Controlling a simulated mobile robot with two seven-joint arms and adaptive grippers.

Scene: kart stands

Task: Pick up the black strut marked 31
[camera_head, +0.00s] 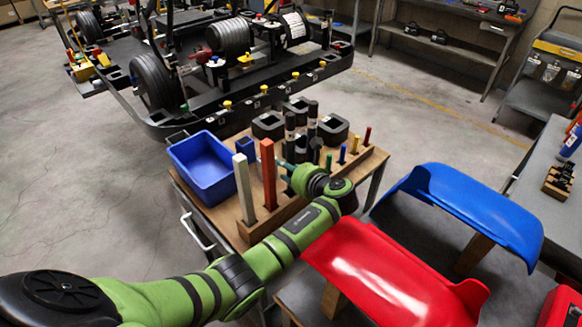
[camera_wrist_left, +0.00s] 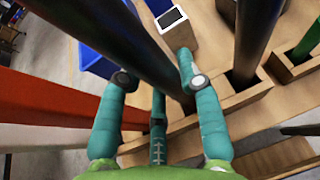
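Tall black struts stand upright in the wooden rack behind my left wrist in the head view; one black strut (camera_head: 290,124) shows its upper part. No number 31 is readable. In the left wrist view a dark strut (camera_wrist_left: 110,38) runs between the teal fingers of my left gripper (camera_wrist_left: 157,82). The fingers are apart, with a visible gap beside the left one, so the gripper is open around the strut. In the head view the left gripper (camera_head: 287,171) is largely hidden by its wrist. My right gripper is not in view.
White (camera_head: 243,188) and orange (camera_head: 268,172) struts stand close on the left; green, blue, yellow and red ones stand to the right. A blue bin (camera_head: 203,168) and black blocks (camera_head: 332,130) share the table. Red (camera_head: 375,272) and blue (camera_head: 470,208) panels lie to the right.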

